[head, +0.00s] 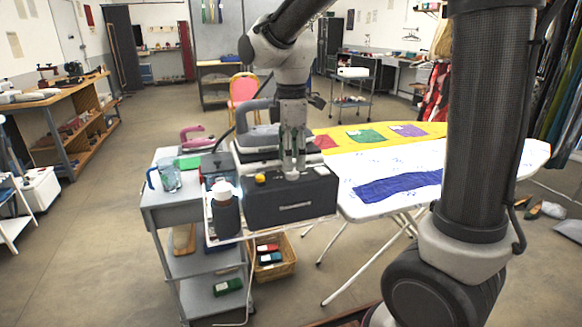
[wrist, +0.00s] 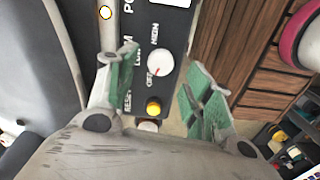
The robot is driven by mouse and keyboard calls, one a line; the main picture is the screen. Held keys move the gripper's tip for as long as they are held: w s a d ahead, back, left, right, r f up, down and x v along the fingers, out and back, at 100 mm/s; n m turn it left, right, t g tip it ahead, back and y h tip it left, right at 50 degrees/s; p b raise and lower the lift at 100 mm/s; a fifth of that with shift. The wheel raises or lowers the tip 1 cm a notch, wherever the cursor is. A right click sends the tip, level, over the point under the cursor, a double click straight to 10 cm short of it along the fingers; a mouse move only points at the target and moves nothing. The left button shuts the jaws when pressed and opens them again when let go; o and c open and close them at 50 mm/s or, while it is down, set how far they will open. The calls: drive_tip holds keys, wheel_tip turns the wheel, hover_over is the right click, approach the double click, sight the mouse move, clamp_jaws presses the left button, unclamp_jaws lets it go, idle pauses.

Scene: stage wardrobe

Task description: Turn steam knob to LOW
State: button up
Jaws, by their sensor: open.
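The steam knob (wrist: 160,63) is a round white dial with a small red mark, on a black panel lettered HIGH, LOW, OFF and RESET. The red mark appears to lie on the side toward OFF. In the head view, the steam station (head: 290,200) is a dark box on the cart, and the knob is partly hidden by my fingers. My gripper (head: 292,160) points down just over the station's top. In the wrist view, my gripper (wrist: 163,75) is open with its green pads on either side of the knob; I cannot tell whether they touch it.
A yellow button (wrist: 153,108) sits close to the knob. The iron (head: 260,135) rests behind the panel. A dark bottle (head: 226,212) and a clear jug (head: 168,176) stand on the cart. The ironing board (head: 400,165) stands at the right.

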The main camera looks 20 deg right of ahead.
sight(292, 174)
drive_tip(key=shift+f, duration=1.6)
drive_tip(key=c, duration=1)
drive_tip(key=m, duration=0.6)
drive_tip(key=shift+m, duration=0.4)
drive_tip(key=m, duration=0.6)
drive_tip(key=shift+m, duration=0.4)
